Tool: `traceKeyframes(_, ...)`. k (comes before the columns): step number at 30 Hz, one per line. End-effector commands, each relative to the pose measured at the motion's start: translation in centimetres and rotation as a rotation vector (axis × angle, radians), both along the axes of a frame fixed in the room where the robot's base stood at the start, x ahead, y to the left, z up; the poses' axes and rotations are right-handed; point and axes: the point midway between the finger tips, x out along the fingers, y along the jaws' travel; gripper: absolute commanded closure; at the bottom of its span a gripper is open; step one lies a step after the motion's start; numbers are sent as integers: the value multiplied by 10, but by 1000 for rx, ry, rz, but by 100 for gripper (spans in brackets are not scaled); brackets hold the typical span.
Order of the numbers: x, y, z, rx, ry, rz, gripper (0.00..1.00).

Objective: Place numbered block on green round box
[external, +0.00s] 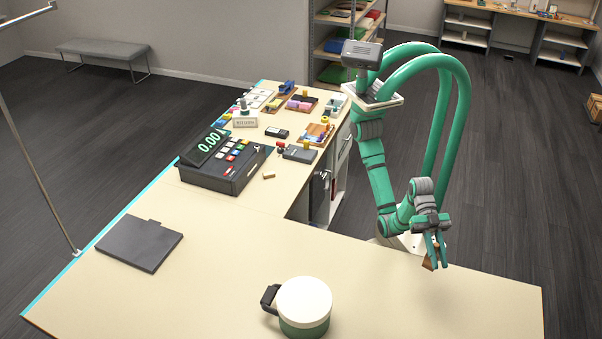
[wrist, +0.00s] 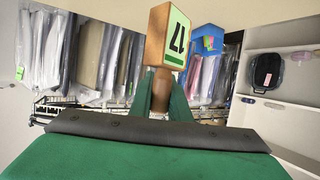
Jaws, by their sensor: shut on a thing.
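The numbered block (wrist: 168,38) shows in the wrist view as an orange-brown block with a pale, green-edged face bearing "17". My gripper (wrist: 161,98) is shut on its brown lower part, between the two green fingers. In the external view, my gripper (external: 434,244) holds the block (external: 429,263) at the right, by the table's far edge; its number is not visible there. The green round box (external: 304,325) stands on the table at front centre, left of my gripper and apart from it. It has a broad white top and a black handle on its left.
A dark flat panel (external: 139,244) lies on the table at left. A cash register (external: 226,160) and several small items occupy the far counter. The table (external: 400,300) is clear between the box and my gripper. Bagged garments (wrist: 100,60) hang in the wrist view.

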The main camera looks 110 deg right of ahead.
Motion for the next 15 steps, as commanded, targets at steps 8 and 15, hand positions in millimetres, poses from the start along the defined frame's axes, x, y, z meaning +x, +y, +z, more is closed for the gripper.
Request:
traceKeyframes(8, 96, 41, 17, -13, 17, -20, 100)
traceKeyframes(15, 179, 23, 28, -4, 27, 18, 100)
